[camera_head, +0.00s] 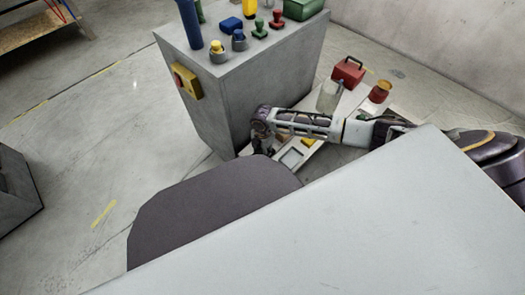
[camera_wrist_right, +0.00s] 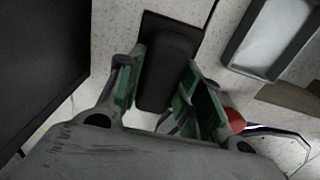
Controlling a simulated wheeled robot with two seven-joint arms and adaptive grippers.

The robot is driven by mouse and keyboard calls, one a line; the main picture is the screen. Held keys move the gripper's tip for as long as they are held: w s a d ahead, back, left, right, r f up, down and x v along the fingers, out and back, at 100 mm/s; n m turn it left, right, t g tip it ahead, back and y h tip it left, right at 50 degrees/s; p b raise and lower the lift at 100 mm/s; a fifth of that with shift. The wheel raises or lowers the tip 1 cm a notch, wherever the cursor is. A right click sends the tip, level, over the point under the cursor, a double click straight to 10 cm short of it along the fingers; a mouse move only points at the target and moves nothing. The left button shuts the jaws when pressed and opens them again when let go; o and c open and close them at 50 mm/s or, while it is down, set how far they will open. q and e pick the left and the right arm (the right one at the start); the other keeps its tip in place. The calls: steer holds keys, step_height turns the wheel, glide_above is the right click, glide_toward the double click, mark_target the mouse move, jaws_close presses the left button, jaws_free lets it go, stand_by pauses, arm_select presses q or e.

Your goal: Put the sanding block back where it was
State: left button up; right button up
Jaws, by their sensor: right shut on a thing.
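The sanding block (camera_wrist_right: 166,72) is a dark, nearly black block in the right wrist view. It lies between the two green-padded fingers of my right gripper (camera_wrist_right: 158,84), which is shut on it. A dark flat rectangle shows around the block's far end, over a pale speckled surface. I cannot tell whether the block touches that surface. In the head view my right gripper (camera_head: 264,149) is low beside the grey cabinet, at the left end of the white sheet (camera_head: 314,148). The block cannot be made out there. My left gripper is not in view.
The grey cabinet (camera_head: 228,100) stands close beside my right gripper, with several coloured items on top. A grey tray (camera_head: 292,155) lies near the gripper and also shows in the wrist view (camera_wrist_right: 272,37). A red toolbox (camera_head: 348,72), clear container (camera_head: 329,97) and red-yellow jar (camera_head: 380,92) stand farther back.

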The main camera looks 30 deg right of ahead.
steer(key=shift+f, duration=0.1)
steer(key=o, duration=0.9)
steer(key=shift+r+p, duration=0.5)
steer(key=shift+r, duration=0.65)
arm_select(q)
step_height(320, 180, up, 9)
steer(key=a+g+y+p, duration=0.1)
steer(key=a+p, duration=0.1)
steer(key=p, duration=0.2)
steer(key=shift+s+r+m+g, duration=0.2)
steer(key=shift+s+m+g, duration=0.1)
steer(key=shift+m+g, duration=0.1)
arm_select(e)
steer(key=shift+r, duration=5)
